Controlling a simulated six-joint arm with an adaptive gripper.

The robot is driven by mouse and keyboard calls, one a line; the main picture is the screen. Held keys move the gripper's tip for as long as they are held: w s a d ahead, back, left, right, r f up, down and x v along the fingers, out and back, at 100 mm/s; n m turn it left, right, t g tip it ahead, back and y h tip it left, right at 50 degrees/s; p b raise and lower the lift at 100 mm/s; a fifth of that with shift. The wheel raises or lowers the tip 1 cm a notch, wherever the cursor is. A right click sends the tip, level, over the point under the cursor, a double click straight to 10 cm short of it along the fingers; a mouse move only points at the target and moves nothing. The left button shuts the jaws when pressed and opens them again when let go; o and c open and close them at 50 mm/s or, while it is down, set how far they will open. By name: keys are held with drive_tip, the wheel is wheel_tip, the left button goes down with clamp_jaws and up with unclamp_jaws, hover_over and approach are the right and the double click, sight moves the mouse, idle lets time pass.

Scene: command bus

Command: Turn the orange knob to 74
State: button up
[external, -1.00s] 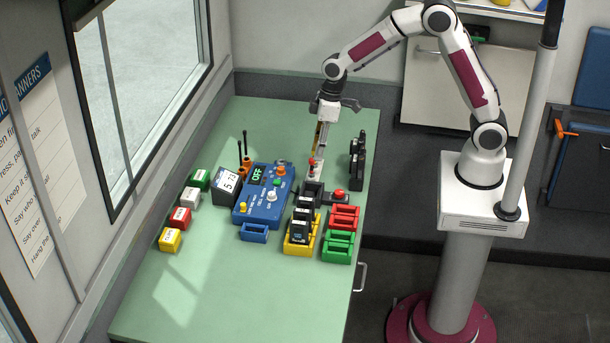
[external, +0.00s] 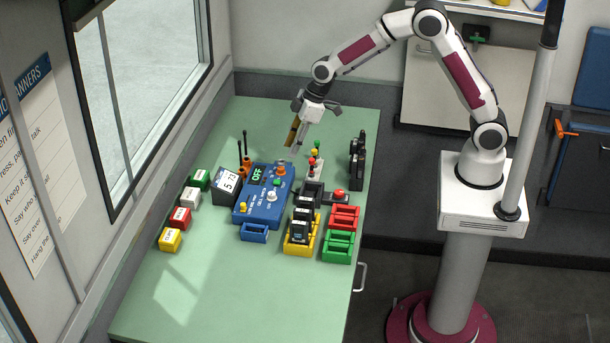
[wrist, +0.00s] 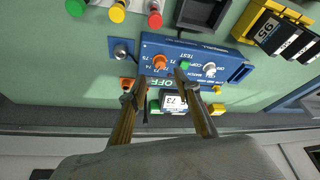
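The orange knob (external: 281,169) sits at the far end of the blue box (external: 258,210), whose green display reads OFF. In the wrist view the orange knob (wrist: 160,62) has small number labels around it, among them 73 and 74; its exact setting is too small to tell. My gripper (external: 294,145) hangs above and slightly to the right of the knob, apart from it. In the wrist view my gripper (wrist: 162,78) has its two brownish fingers spread, with nothing between the tips and the knob just beyond them.
A green button (wrist: 185,65) and a white knob (wrist: 209,69) share the box. A dark cube (external: 228,185) showing 73 stands left of it. A stand with coloured buttons (external: 315,165) is to the right. Yellow (external: 290,248), red and green bins are nearer. The table's front-left is clear.

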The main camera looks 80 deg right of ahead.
sight(281, 168)
drive_tip(key=shift+x, duration=3.65)
clamp_jaws()
